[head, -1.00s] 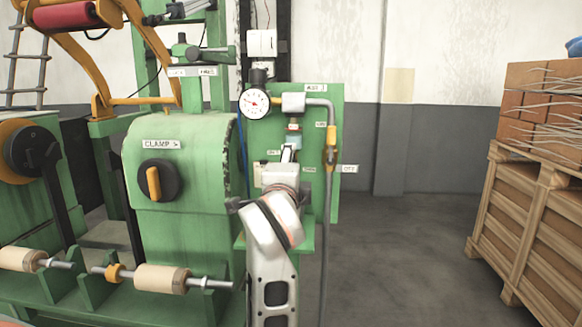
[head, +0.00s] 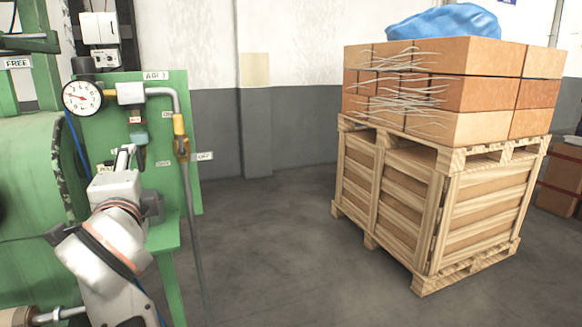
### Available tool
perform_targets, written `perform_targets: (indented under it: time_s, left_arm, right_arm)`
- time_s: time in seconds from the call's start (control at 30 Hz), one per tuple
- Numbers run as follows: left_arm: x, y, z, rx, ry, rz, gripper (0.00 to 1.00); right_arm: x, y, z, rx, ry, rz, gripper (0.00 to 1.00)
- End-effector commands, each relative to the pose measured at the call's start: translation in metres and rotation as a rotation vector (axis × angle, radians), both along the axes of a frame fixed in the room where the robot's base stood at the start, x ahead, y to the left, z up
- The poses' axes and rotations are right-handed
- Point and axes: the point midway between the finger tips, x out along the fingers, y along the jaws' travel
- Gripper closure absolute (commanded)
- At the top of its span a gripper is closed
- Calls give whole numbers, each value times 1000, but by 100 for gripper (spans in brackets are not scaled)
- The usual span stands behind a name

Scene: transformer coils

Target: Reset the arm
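One of my arms comes in at the bottom left of the head view, which I take to be my left. Its gripper (head: 122,158) is at the green panel (head: 150,104), in front of the small labelled controls. The wrist covers the fingertips and part of the panel, so I cannot tell whether they touch or hold anything. My other gripper is not in view.
A dial gauge (head: 82,97) and a grey pipe with a yellow valve (head: 180,138) are close to the arm. The green machine (head: 30,190) is at the left. A wooden crate (head: 400,190) bearing bricks (head: 470,95) stands at the right. Floor between is clear.

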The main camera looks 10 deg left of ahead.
Motion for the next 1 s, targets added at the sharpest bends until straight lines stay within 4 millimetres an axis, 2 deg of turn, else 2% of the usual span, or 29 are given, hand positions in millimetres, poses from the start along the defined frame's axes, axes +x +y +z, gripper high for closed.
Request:
perform_targets:
  time_s: [0.07, 0.17, 0.27, 0.37, 0.47, 0.57, 0.67, 0.7, 0.77, 0.8, 0.87, 1.0]
  left_arm:
    - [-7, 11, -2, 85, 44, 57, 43]
    - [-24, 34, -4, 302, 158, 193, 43]
    - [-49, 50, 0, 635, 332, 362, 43]
    - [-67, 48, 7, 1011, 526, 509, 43]
    - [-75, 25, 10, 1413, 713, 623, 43]
    - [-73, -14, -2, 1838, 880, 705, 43]
    - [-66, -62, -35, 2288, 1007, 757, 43]
    - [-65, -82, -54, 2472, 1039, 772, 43]
    - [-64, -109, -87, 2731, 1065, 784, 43]
    - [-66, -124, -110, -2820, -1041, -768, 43]
    - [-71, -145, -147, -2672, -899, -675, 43]
    - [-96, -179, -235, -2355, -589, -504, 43]
  right_arm:
    - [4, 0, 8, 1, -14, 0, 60]
    - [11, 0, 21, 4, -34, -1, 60]
    - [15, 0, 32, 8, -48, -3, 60]
    - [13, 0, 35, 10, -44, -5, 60]
    - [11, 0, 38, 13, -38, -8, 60]
    - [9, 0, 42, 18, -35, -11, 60]
    - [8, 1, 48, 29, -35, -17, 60]
    - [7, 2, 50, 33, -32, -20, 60]
    - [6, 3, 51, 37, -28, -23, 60]
    - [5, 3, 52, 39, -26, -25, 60]
    - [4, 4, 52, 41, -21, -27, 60]
    - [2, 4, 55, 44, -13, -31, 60]
